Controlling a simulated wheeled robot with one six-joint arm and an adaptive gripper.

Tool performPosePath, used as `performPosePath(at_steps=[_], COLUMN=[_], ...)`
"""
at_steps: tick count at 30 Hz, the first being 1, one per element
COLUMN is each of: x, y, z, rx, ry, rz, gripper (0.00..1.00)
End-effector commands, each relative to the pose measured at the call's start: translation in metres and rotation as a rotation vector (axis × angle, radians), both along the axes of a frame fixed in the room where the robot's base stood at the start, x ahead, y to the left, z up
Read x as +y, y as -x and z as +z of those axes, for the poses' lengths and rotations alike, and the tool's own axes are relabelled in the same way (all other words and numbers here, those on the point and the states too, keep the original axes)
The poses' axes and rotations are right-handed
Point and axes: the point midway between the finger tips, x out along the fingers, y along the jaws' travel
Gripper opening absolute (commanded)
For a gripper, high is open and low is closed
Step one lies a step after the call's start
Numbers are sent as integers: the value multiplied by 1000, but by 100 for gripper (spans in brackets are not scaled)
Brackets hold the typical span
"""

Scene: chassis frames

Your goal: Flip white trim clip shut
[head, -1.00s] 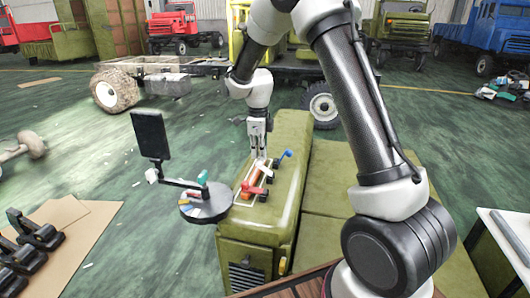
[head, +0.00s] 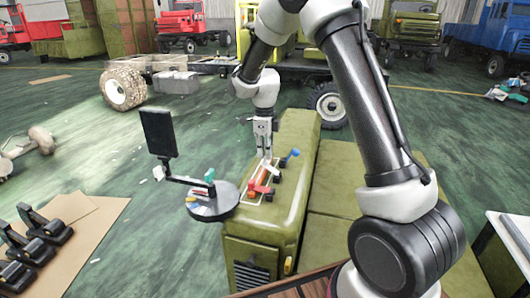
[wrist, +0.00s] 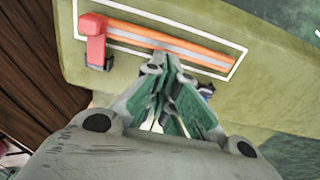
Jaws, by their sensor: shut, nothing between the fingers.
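My gripper (head: 264,156) points down over the olive green hood, its fingers together with nothing between them. In the wrist view its fingertips (wrist: 160,64) are at the near edge of an orange channel (wrist: 205,55) with a pale strip along it. A red clip (wrist: 95,40) stands at the channel's left end; it also shows in the head view (head: 260,188). A blue clip (head: 292,154) sticks up at the far end. I cannot clearly make out the white trim clip; it may be behind or under my fingers. Contact cannot be told.
A round grey tray (head: 230,208) with small coloured pieces stands left of the hood, with a dark screen (head: 158,133) on an arm above it. Black brackets (head: 45,230) lie on cardboard at the left. Green floor is open beyond.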

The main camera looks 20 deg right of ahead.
Motion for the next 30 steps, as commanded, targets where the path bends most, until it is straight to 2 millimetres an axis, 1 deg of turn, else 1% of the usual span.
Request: performPosePath(at_steps=[17, 30], x=[0, 0], y=[0, 0], z=[1, 16], rx=[0, -1], ry=[0, 0], rz=[0, 0], gripper=[0, 0])
